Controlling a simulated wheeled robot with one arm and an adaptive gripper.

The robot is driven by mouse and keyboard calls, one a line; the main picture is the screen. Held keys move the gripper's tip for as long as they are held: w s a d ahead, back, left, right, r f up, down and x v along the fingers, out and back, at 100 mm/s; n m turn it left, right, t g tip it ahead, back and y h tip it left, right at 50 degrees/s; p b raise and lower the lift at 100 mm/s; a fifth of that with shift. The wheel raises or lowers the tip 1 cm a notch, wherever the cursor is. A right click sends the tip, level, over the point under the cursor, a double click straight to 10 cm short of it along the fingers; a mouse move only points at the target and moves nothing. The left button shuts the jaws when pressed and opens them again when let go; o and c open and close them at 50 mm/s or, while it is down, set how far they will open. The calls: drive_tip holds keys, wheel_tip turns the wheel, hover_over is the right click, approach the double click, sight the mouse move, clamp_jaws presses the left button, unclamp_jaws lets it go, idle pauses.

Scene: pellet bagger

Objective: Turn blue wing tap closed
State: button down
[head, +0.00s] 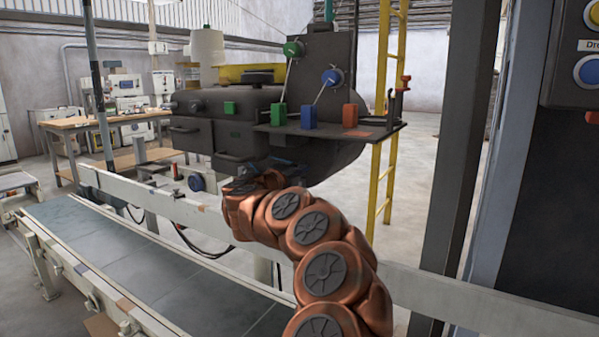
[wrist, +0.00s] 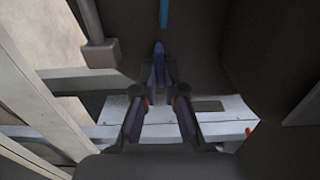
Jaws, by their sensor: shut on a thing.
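In the wrist view my gripper (wrist: 159,84) has its two dark fingers drawn together at the tips, on a dark blue wing-shaped piece (wrist: 158,60), which I take to be the blue wing tap. The piece points away from my fingers, and its lower part is hidden between them. In the head view my copper-coloured arm reaches up to the underside of the dark machine (head: 240,150). My gripper is mostly hidden there, and a small dark blue part shows beside the arm's end. The tap's exact angle is hard to tell.
A shelf (head: 375,131) with green, blue and red blocks juts from the machine above my arm. A white rail (head: 440,295) runs behind my arm. A conveyor (head: 120,265) lies at lower left. A dark post (head: 465,170) stands at right.

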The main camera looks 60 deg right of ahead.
drive_tip(key=c, duration=1.3)
unclamp_jaws()
drive_tip(key=shift+o, duration=0.2)
drive_tip(key=a, duration=1.2)
drive_tip(key=shift+s, duration=0.25)
